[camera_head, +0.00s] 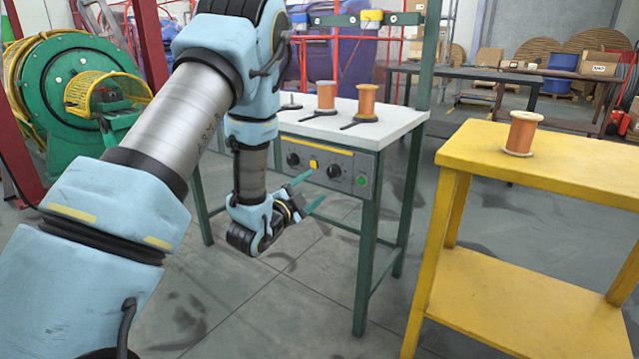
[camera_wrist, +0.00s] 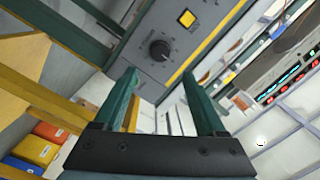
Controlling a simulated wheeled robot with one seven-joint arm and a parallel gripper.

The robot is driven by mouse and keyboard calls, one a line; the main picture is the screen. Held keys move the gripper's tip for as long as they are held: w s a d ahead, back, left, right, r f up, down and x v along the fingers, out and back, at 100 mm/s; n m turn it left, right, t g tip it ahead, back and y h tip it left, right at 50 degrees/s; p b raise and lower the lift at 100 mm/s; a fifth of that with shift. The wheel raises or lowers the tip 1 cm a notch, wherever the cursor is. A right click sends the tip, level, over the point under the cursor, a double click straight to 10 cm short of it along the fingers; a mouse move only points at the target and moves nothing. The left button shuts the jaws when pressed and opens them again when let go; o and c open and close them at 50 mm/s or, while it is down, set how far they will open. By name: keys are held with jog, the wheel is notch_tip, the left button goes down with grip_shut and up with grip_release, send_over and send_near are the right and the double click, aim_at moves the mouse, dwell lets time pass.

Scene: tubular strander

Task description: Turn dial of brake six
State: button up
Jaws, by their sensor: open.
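A grey control panel (camera_head: 325,168) is set in the front of the white-topped table. It carries a left black dial (camera_head: 293,159), a yellow square button (camera_head: 313,164), a right black dial (camera_head: 334,171) and a green button (camera_head: 361,181). No readable label shows which dial is brake six. My gripper (camera_head: 309,191) is open and empty, in front of the panel near the right dial. In the wrist view, one black dial (camera_wrist: 159,50) lies ahead between the two teal fingers (camera_wrist: 160,80), apart from them. The yellow button (camera_wrist: 187,18) shows beyond it.
Orange spools (camera_head: 326,97) stand on the white tabletop (camera_head: 398,117) above the panel. A yellow table (camera_head: 570,160) with another spool (camera_head: 521,133) stands to the right. The green table leg (camera_head: 367,260) is close by. The floor in front is clear.

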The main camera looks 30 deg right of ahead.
aim_at(332, 173)
jog(key=x, duration=0.9)
jog(key=shift+w+d, duration=0.1)
jog(key=shift+d, duration=0.05)
grip_shut()
